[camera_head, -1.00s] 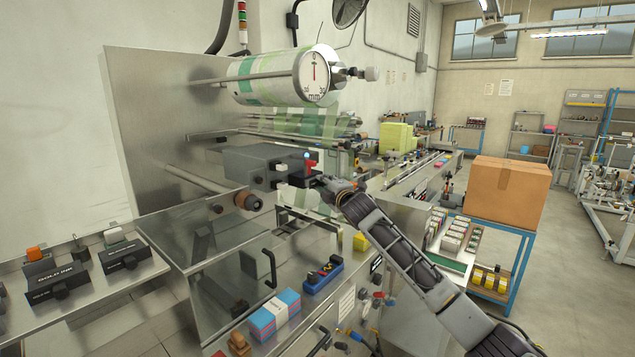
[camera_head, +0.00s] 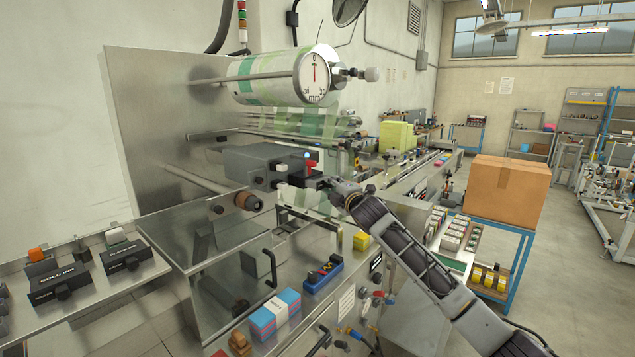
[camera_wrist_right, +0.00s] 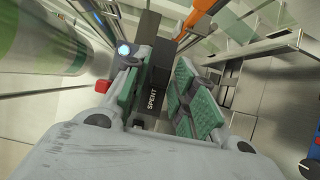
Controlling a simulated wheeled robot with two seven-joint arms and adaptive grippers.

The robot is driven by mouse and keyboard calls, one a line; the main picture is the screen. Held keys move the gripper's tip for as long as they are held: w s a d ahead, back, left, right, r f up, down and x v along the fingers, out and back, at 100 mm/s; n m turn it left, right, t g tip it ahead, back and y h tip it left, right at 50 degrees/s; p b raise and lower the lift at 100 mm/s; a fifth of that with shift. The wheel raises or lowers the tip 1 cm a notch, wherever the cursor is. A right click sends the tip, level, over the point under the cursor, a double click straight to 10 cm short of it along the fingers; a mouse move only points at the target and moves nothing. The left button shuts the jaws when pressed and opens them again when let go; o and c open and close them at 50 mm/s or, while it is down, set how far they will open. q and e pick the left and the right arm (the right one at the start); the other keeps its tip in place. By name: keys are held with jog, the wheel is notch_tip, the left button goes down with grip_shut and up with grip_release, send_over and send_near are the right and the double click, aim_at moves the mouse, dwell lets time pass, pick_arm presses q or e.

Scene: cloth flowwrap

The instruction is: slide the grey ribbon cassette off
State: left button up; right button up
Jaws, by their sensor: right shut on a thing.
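The grey ribbon cassette (camera_wrist_right: 150,92), dark in the right wrist view and marked SPENT, lies between the green pads of my right gripper (camera_wrist_right: 160,88). My right gripper is shut on it. In the head view my right gripper (camera_head: 322,183) is at the right end of the grey printer housing (camera_head: 248,165), beside a small red part (camera_head: 310,167). The cassette is mostly hidden there by the gripper and housing, so I cannot tell how far it is out. My left gripper is not in view.
A shelf at left holds dark cassettes marked GOLD INK (camera_head: 58,283). The patterned film roll (camera_head: 270,80) is above. A cardboard box (camera_head: 508,190) stands at right.

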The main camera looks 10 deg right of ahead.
jog(key=s+d, duration=0.1)
jog(key=s, duration=0.1)
jog(key=s+d+p, duration=0.1)
jog(key=s+d, duration=0.1)
jog(key=shift+s+d+r, duration=0.1)
jog(key=shift+s+d, duration=0.1)
jog(key=shift+s, duration=0.05)
dwell(1.3)
